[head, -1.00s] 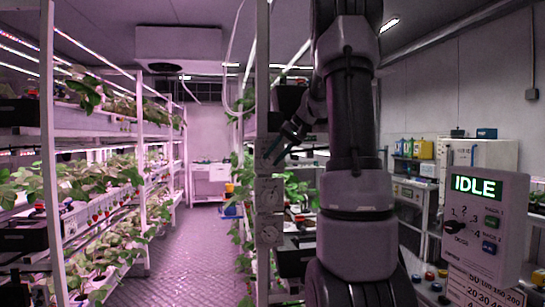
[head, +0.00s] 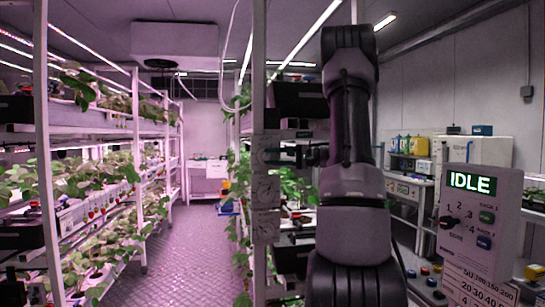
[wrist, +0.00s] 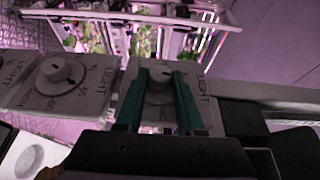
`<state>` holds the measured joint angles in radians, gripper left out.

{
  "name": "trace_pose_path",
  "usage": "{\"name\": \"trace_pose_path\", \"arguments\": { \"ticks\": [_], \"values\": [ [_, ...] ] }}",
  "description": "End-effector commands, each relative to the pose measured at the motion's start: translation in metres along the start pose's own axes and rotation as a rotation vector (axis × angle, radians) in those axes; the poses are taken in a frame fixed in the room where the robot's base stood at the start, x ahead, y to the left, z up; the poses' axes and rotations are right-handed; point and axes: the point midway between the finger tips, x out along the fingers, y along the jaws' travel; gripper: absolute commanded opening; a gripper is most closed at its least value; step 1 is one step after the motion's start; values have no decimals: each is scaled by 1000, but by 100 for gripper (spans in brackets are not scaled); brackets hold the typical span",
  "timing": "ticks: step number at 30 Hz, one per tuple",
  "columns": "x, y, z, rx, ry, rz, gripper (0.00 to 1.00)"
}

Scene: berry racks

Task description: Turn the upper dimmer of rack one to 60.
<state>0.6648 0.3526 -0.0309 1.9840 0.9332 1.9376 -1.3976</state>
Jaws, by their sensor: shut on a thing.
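The upper dimmer is a pale plate (head: 264,150) on the white rack post in the head view. In the wrist view its round grey knob (wrist: 158,82) sits between the two green fingers of my gripper (wrist: 160,88). The knob has a dark pointer mark near its top, and "LIGHT" is printed beside it. My gripper is shut on this knob; the fingers hide most of the scale, so I cannot read the setting. In the head view my gripper (head: 300,155) reaches the plate from the right. A second dimmer knob (wrist: 56,70) with its scale shows at left in the wrist view.
Lower plates (head: 265,190) sit beneath on the same post. A control box (head: 470,205) reading "IDLE" stands at right. Planted racks (head: 135,150) line the left side. The aisle floor (head: 190,245) between the racks is clear.

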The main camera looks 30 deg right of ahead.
Motion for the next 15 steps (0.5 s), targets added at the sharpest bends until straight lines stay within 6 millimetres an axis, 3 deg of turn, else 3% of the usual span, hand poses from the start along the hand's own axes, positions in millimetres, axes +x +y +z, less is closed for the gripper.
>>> {"name": "trace_pose_path", "arguments": {
  "ticks": [15],
  "values": [
    [1,6,0,111,0,-265,0]
  ]
}}
